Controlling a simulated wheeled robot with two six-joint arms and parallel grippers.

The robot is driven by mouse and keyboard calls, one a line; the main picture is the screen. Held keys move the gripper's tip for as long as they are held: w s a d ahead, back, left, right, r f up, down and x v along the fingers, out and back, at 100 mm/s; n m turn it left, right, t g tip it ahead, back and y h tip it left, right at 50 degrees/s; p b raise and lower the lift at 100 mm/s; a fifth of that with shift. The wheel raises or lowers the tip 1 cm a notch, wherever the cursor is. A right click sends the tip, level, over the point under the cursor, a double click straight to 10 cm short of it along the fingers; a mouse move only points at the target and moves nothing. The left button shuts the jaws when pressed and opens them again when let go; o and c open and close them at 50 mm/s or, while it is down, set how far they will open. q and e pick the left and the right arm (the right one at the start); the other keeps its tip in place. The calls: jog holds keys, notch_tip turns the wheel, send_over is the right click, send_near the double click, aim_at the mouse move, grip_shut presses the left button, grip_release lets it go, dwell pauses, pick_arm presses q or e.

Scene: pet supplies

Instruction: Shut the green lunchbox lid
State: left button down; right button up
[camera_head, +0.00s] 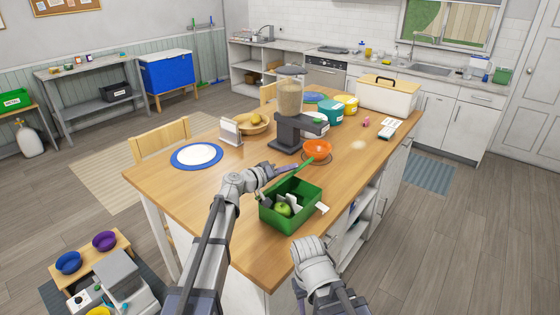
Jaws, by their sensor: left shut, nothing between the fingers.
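The green lunchbox (278,219) stands on the wooden table near its front edge. Its inside shows, with a green apple (283,209) and pale items in it. A thin green strip (304,166), which looks like the raised lid seen nearly edge-on, rises behind the box. My left gripper (287,168) is shut and empty at the back left of the box, close to this strip; I cannot tell whether they touch. My right arm's wrist is in front of the table edge, below the box; its fingers are not clear.
A grey dispenser (288,130) and an orange bowl (318,149) stand behind the lunchbox. A blue-rimmed plate (197,156) lies to the left. A cream box (388,96) and round containers stand at the far end. The table's right side is mostly clear.

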pick_arm(q)
jog(key=s+d+f+m+y+b, duration=0.1)
jog(key=s+d+f+m+b, duration=0.1)
jog(key=d+f+m+b, duration=0.1)
jog(key=s+d+f+m+t+y+b, duration=0.1)
jog(key=s+d+f+m+b, duration=0.1)
jog(key=f+b, duration=0.4)
jog(key=shift+s+d+f+m, duration=0.3)
jog(key=shift+d+f+m, duration=0.4)
jog(key=shift+f, duration=0.6)
jog(key=shift+a, duration=0.15)
jog(key=p+v, duration=0.1)
jog(key=v, duration=0.6)
jog(key=shift+s+a, duration=0.2)
jog(key=shift+s, duration=0.1)
jog(key=shift+r, duration=0.1)
